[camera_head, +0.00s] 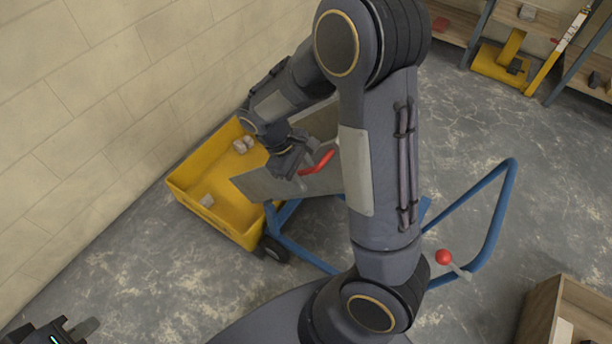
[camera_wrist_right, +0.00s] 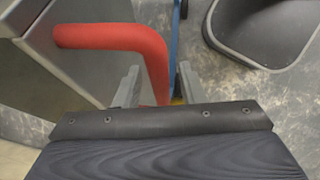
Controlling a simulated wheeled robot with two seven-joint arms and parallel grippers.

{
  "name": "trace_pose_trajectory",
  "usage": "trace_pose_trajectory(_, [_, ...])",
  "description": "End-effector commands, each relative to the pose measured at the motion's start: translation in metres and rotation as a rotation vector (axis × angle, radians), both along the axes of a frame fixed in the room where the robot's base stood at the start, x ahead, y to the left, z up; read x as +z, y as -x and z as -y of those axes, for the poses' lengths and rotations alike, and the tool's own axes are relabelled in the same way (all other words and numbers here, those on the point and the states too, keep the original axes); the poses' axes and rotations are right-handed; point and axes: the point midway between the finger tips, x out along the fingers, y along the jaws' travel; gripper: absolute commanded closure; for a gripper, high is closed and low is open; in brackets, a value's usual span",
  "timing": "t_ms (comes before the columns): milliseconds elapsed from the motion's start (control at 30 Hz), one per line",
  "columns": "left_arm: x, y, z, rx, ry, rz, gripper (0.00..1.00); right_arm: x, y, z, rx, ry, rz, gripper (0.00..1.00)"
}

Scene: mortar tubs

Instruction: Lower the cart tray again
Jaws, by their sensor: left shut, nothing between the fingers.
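The cart has a blue tube frame (camera_head: 490,222) and a grey metal tray (camera_head: 262,186). The tray looks tilted, with its left edge over a yellow tub (camera_head: 186,192). A red handle (camera_head: 318,163) is on the tray; it also shows in the right wrist view (camera_wrist_right: 115,37). My right gripper (camera_head: 298,176) is at this handle. In the right wrist view, the handle's bent end lies between the fingers (camera_wrist_right: 160,88), with gaps beside it, so the jaws look open around it. My left gripper (camera_head: 82,326) is shut and empty at the bottom left, far from the cart. My right arm hides much of the tray.
Several grey lumps (camera_head: 207,201) lie in the yellow tub by the wall. A red-knobbed lever (camera_head: 444,257) is near the blue frame. A wooden box (camera_head: 542,310) stands at the lower right.

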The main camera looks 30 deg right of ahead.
Motion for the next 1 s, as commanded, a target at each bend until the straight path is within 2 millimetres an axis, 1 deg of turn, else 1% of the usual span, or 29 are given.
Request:
trace_pose_trajectory(33, [-0.0008,0.0000,0.0000,0.000,0.000,0.000,1.00,-0.0049,0.0018,0.0017,-0.001,0.000,-0.002,0.64])
trace_pose_trajectory(133, [-0.0011,0.0000,0.0000,0.000,0.000,0.000,1.00,-0.0100,0.0032,0.0034,-0.001,-0.001,0.000,0.64])
trace_pose_trajectory(400, [-0.0010,0.0000,0.0000,0.000,0.000,0.000,1.00,-0.0115,0.0036,0.0038,-0.001,-0.001,0.001,0.64])
trace_pose_trajectory(467, [-0.0010,0.0000,0.0000,0.000,0.000,0.000,1.00,-0.0114,0.0035,0.0038,-0.001,-0.001,0.001,0.70])
trace_pose_trajectory(600, [-0.0010,0.0000,0.0000,0.000,0.000,0.000,1.00,-0.0112,0.0035,0.0037,-0.001,-0.001,0.001,0.89])
trace_pose_trajectory(700, [-0.0010,0.0000,0.0000,0.000,0.000,0.000,1.00,-0.0112,0.0034,0.0037,-0.001,-0.002,0.002,1.00])
trace_pose_trajectory(1000, [-0.0022,0.0000,0.0000,0.000,0.000,0.000,1.00,-0.0122,0.0033,0.0050,-0.002,-0.003,0.004,1.00])
